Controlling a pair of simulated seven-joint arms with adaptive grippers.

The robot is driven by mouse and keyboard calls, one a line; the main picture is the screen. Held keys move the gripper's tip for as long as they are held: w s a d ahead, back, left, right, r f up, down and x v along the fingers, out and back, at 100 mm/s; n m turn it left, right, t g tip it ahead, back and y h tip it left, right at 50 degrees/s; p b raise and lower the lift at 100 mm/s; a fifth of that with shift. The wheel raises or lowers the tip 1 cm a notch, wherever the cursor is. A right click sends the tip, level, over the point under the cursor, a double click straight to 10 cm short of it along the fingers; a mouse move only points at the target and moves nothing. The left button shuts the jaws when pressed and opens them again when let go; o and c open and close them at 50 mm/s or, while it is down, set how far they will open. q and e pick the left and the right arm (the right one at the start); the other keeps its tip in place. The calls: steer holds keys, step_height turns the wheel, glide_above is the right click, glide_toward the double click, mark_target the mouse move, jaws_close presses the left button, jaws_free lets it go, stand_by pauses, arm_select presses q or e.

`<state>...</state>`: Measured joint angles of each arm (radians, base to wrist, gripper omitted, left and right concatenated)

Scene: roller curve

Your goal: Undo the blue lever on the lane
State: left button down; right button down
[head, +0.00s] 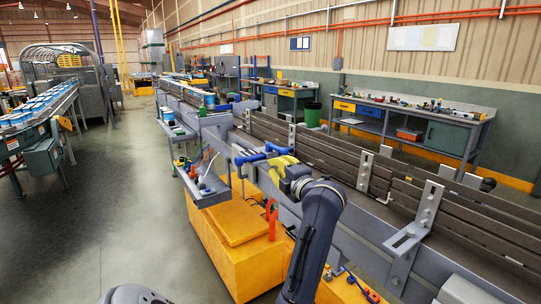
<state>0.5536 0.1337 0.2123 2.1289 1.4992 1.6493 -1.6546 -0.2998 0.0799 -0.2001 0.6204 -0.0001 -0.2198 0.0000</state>
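The blue lever (250,158) shows as blue bars at the near end of the lane (330,153), left of the brown slatted rails. One bar points left and another runs right, close to my gripper. My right gripper is not in view.
A grey side tray (208,192) with small items stands left of the lane, above an orange base (235,250). Metal brackets (425,208) rise along the lane at right. The floor (130,210) at left is clear.

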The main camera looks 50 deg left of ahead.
mark_target(286, 153)
arm_select(q)
steer(key=shift+w+a+f, duration=0.1)
steer(key=shift+w+a, duration=0.95)
steer(key=shift+a, duration=0.5)
steer(key=shift+w+a+r, duration=0.1)
steer(key=shift+w+a, duration=1)
steer(key=shift+a, duration=0.45)
steer(key=shift+w+a+f, duration=0.1)
steer(key=shift+w+a, duration=0.95)
steer(key=shift+a, duration=0.5)
steer(key=shift+w+d, duration=0.35)
steer(key=shift+w, duration=0.35)
steer(key=shift+w+d, duration=0.25)
steer(key=shift+w, duration=1)
